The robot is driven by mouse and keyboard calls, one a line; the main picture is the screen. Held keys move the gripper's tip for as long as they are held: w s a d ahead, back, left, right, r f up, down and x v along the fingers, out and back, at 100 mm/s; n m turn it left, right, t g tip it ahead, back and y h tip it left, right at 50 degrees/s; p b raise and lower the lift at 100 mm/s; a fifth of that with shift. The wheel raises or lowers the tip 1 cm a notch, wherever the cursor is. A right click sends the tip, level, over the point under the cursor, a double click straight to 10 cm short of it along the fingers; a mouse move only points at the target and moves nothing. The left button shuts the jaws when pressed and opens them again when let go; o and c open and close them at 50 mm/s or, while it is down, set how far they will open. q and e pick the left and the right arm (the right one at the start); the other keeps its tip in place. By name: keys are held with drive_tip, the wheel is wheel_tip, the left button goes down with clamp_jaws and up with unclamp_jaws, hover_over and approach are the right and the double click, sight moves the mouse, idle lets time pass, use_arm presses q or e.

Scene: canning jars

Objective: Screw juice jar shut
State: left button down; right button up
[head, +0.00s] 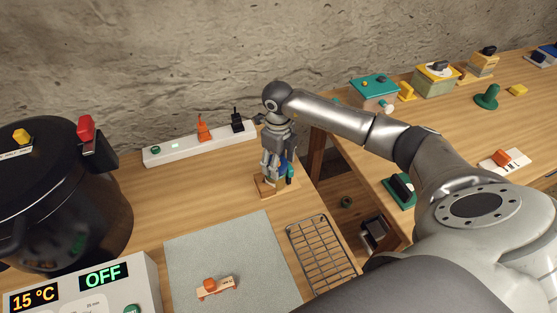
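My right arm comes in from the right, and my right gripper (271,174) points down over a small wooden stand (266,190) near the back of the table. A blue and green piece (290,170) shows just right of the fingers. The gripper covers most of what stands there, and I cannot tell whether its fingers are open or shut on something. I cannot make out a juice jar or its lid. My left gripper is not in view.
A large black pot (60,200) and a control box (128,292) reading 15 °C and OFF stand left. A grey mat (220,250) bears a small orange-topped wooden piece (215,287). A wire rack (322,255) lies right of it. A white strip (175,150) lies along the wall.

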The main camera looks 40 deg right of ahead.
drive_tip(key=m, duration=0.2)
drive_tip(key=shift+a+r+m+p, duration=0.1)
drive_tip(key=shift+a+m+p, duration=0.05)
drive_tip(key=shift+m+p, duration=0.2)
drive_tip(key=shift+m, duration=0.95)
drive_tip(key=shift+a+m+p, duration=0.15)
drive_tip(key=shift+m+p, duration=0.4)
drive_tip(key=shift+m, duration=0.65)
drive_tip(key=shift+a+m, duration=0.1)
drive_tip(key=shift+m, duration=1)
drive_tip(key=shift+p, duration=0.3)
